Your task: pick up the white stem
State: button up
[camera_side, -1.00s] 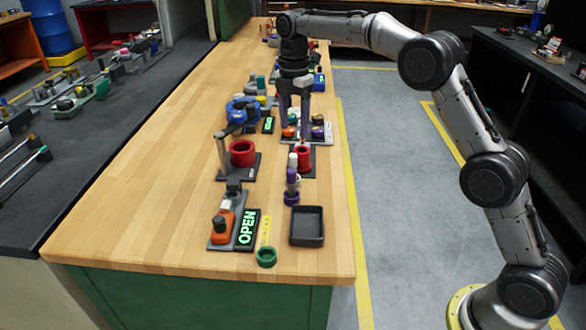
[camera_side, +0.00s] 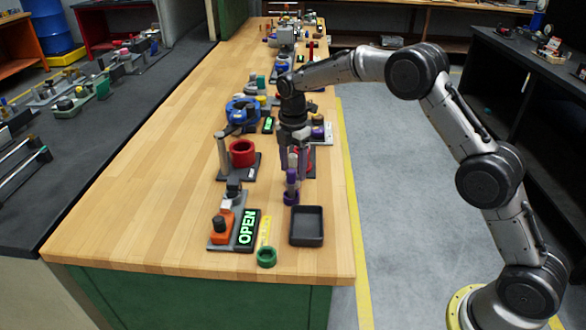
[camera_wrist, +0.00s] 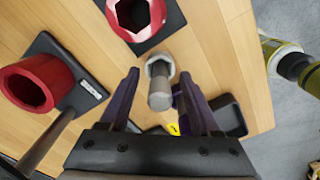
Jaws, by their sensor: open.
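The white stem (camera_wrist: 159,92) stands upright on the table with a pale hex collar (camera_wrist: 158,66) around its lower part. It lies between my fingers in the wrist view, its top end toward the camera. In the side view the white stem (camera_side: 292,160) shows only partly, between the fingers and behind a purple stem (camera_side: 291,185). My gripper (camera_side: 292,172) points down over it with its fingers spread to either side. The gripper (camera_wrist: 160,92) is open, and no contact with the stem can be made out.
A red hex socket (camera_wrist: 137,15) on a dark plate is close by. Another red socket (camera_side: 243,152) stands to the left. A black tray (camera_side: 307,240), an OPEN sign (camera_side: 247,229) and a green ring (camera_side: 266,257) lie nearer the front. Bare wood lies at left.

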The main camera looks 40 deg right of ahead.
aim_at(293, 154)
jog(key=shift+f, duration=0.1)
grip_shut()
dwell(0.6)
jog(key=shift+r, duration=0.6)
notch_tip(293, 154, up, 2)
jog(key=shift+r, duration=0.1)
jog(key=s+r, duration=0.9)
jog(key=s, duration=0.5)
jog(key=shift+d+r, duration=0.15)
jog(key=shift+r, duration=0.15)
